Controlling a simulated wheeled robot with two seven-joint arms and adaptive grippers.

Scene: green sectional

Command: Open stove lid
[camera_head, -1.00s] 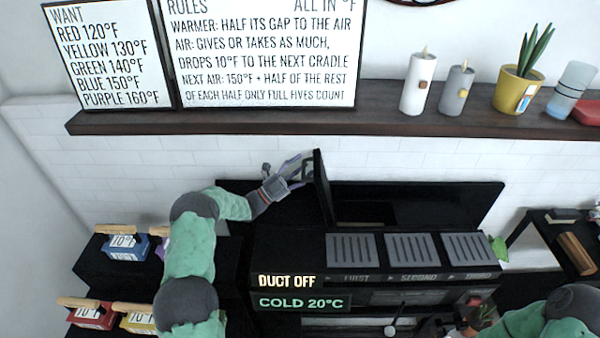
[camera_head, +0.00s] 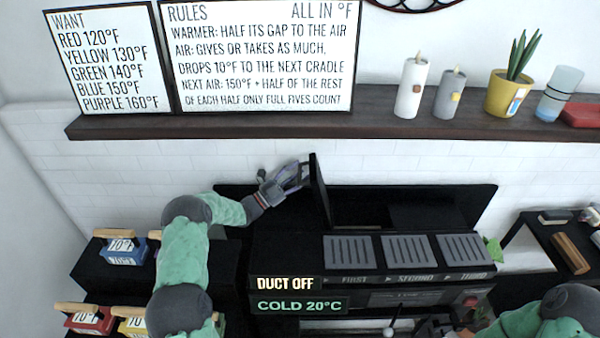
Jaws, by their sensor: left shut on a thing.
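The black stove (camera_head: 290,250) stands in the middle, its front reading "DUCT OFF" and "COLD 20°C". Its dark lid (camera_head: 318,192) stands nearly upright, seen almost edge-on, with the dark space to its right uncovered. My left gripper (camera_head: 291,177) is at the left face of the lid near its top, shut on the lid; the exact contact is hard to see. My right gripper (camera_head: 440,328) is low at the bottom edge near the stove's front, small and dark, and its fingers are not clear.
Three grey slatted plates (camera_head: 405,250) lie on the stove's top front. Labelled blocks, one blue (camera_head: 122,252) and one red (camera_head: 90,321), sit on black steps at left. A wooden shelf (camera_head: 290,121) with candles and a plant (camera_head: 511,88) runs above. A side table stands right.

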